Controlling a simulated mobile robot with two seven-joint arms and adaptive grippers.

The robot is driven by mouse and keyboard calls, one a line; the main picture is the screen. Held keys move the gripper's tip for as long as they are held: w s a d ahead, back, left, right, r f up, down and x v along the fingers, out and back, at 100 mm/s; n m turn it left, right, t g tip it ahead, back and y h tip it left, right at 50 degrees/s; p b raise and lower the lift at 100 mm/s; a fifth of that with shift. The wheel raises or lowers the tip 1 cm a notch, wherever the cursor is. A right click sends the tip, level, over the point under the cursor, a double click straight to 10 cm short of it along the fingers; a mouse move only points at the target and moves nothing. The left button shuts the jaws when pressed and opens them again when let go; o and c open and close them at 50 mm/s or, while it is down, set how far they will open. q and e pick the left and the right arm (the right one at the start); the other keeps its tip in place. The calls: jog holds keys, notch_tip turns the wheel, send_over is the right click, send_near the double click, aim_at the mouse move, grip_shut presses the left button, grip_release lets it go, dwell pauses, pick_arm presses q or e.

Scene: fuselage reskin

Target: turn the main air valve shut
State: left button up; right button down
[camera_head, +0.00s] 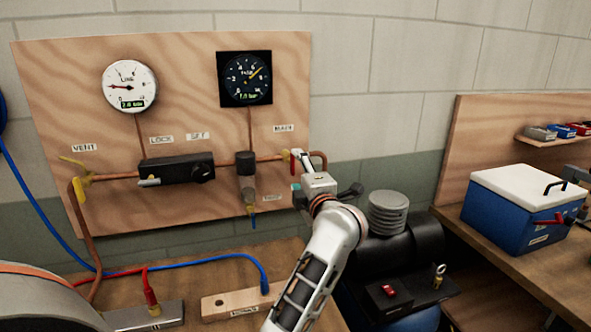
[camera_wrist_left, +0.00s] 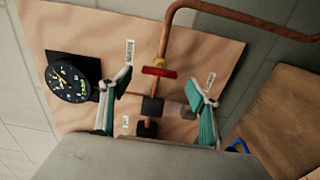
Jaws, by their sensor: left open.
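The main air valve shows in the head view as a small red handle (camera_head: 293,164) with a yellow body, on the copper pipe at the board's right side, below a MAIN label (camera_head: 284,128). In the left wrist view the red handle (camera_wrist_left: 158,71) lies across the pipe, below its yellow body (camera_wrist_left: 160,62). My left gripper (camera_head: 300,178) is at the valve, partly hiding it. In the left wrist view its two teal-padded fingers (camera_wrist_left: 160,80) are spread wide, with the handle visible between and beyond them. I cannot tell any contact. My right gripper is not in view.
The plywood board (camera_head: 60,70) carries a round white gauge (camera_head: 130,87), a black gauge (camera_head: 245,79), a black lockout body (camera_head: 176,169) and a yellow vent valve (camera_head: 82,184). A blue cooler (camera_head: 510,215) stands on the right bench. Blue and red hoses cross the lower left.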

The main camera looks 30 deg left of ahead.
pick_arm(q)
jog(key=shift+v, duration=2.4)
